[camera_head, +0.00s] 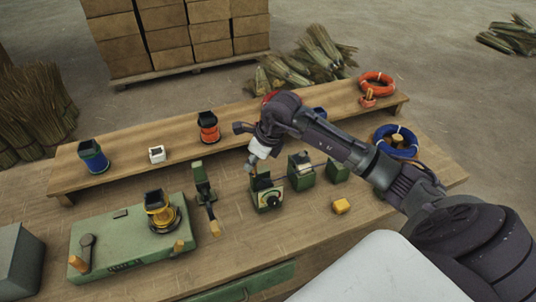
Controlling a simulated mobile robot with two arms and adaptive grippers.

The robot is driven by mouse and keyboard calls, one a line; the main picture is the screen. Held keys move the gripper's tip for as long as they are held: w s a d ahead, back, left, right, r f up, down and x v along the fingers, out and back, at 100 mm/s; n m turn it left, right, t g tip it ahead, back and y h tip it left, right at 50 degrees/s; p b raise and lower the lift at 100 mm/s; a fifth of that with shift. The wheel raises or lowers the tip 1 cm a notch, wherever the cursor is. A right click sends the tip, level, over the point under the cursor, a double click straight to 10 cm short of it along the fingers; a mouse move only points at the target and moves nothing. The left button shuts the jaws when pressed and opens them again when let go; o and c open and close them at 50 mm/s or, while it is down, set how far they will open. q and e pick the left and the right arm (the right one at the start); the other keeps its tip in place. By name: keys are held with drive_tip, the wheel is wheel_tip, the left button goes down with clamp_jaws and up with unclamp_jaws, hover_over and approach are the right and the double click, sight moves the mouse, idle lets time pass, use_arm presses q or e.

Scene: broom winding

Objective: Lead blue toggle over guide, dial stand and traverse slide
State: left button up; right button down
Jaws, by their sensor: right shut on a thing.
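My right gripper (255,158) reaches in from the right. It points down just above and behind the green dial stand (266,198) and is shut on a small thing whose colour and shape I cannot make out. A slim green upright piece (201,180), perhaps the guide, stands left of the dial stand, with a yellow-tipped part at its foot. A green block with a dark top (301,174), perhaps the traverse slide, stands right of the dial stand. A thin line seems to run between these two. I cannot make out the blue toggle. My left gripper is not in view.
A green machine (115,248) with a yellow spool (160,212) stands front left. The raised shelf holds a blue spool (93,158), white block (157,154) and orange spool (208,130). Free tabletop lies in front.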

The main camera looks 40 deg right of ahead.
drive_tip(key=w+a+b, duration=0.1)
drive_tip(key=w+a, duration=0.1)
drive_tip(key=a, duration=0.7)
drive_tip(key=w+a+b, duration=0.1)
drive_tip(key=w+a, duration=0.1)
drive_tip(key=a, duration=0.7)
drive_tip(key=shift+w+a+b, duration=0.25)
drive_tip(key=shift+a+b, duration=0.1)
drive_tip(key=shift+a, duration=0.05)
